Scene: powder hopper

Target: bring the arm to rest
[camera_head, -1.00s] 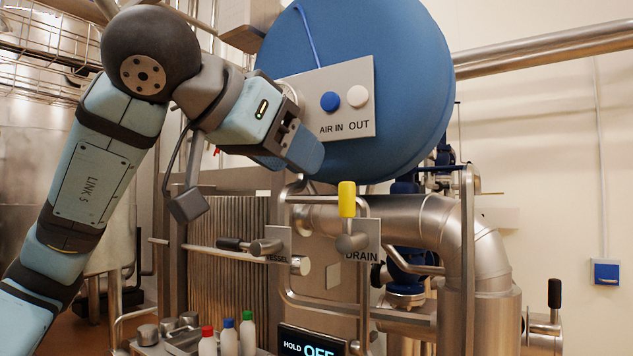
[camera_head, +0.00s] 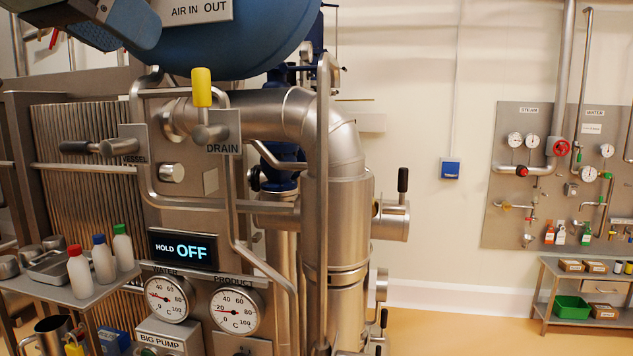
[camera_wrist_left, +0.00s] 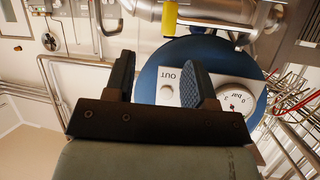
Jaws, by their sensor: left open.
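My left gripper (camera_head: 132,24) shows at the top left corner of the head view, in front of the blue round vessel (camera_head: 255,45), with most of the arm out of the frame. In the left wrist view, my left gripper (camera_wrist_left: 162,80) has its two dark ridged fingers spread apart with nothing between them. Beyond them are the blue vessel (camera_wrist_left: 160,60), its OUT plate and a pressure gauge (camera_wrist_left: 238,101), seen upside down. I cannot tell how wide the gap to the vessel is. My right gripper is in neither view.
Below the vessel are a yellow-handled DRAIN valve (camera_head: 202,88), steel pipes (camera_head: 335,195), a HOLD OFF display (camera_head: 183,250) and two dials. A shelf with capped bottles (camera_head: 103,259) stands at left. Open floor (camera_head: 450,325) lies at right, before a wall panel (camera_head: 510,190).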

